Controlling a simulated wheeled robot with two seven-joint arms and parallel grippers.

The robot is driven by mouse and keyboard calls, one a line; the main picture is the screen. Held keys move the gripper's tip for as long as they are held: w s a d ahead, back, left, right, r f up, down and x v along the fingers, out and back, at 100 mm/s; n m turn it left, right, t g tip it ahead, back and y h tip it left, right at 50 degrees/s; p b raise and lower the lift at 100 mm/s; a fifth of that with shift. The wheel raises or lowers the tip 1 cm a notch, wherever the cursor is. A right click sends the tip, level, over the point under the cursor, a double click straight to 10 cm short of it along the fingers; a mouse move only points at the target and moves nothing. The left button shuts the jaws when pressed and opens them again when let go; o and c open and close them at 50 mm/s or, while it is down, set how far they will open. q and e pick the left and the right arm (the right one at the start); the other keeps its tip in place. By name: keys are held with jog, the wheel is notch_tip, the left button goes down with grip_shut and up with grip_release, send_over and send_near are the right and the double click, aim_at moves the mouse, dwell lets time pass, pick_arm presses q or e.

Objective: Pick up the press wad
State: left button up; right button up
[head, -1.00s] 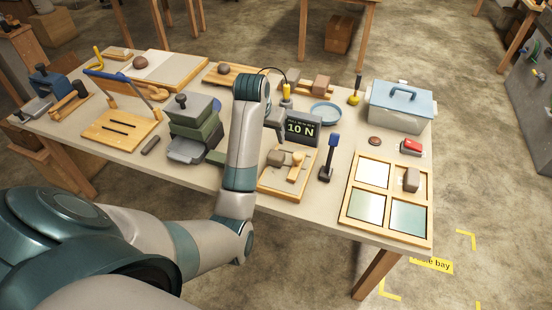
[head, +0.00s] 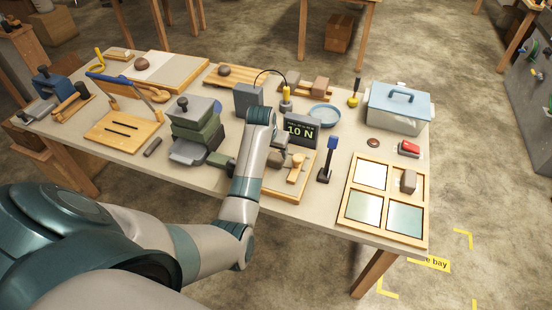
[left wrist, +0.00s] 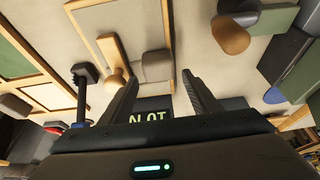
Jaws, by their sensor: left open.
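A grey-brown block (left wrist: 157,64), which I take to be the press wad, lies on a small wooden board (left wrist: 77,8) beside a pale wooden knobbed tool (left wrist: 113,65). In the head view the board (head: 272,190) is at the table's front, and my forearm and hand partly hide the block. My left gripper (left wrist: 160,86) is open and empty, with the block ahead of and between its fingertips in the left wrist view, apart from them. In the head view the left gripper (head: 284,145) is just in front of the display. My right gripper is not in view.
The dark 10 N display (head: 301,131) stands close behind the board. A green stacked press-like device (head: 196,130) is to the left, a blue-handled dark stand (head: 328,160) to the right. A framed tile tray (head: 345,212) holds another grey-brown block (head: 408,181).

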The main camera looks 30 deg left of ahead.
aim_at(276, 157)
pick_arm(q)
jog(key=shift+w+f, duration=0.15)
jog(key=shift+f, duration=0.35)
jog(key=shift+p+x, duration=0.95)
jog(key=shift+x, duration=1.65)
jog(key=shift+c, duration=0.3)
jog(key=c, duration=0.9)
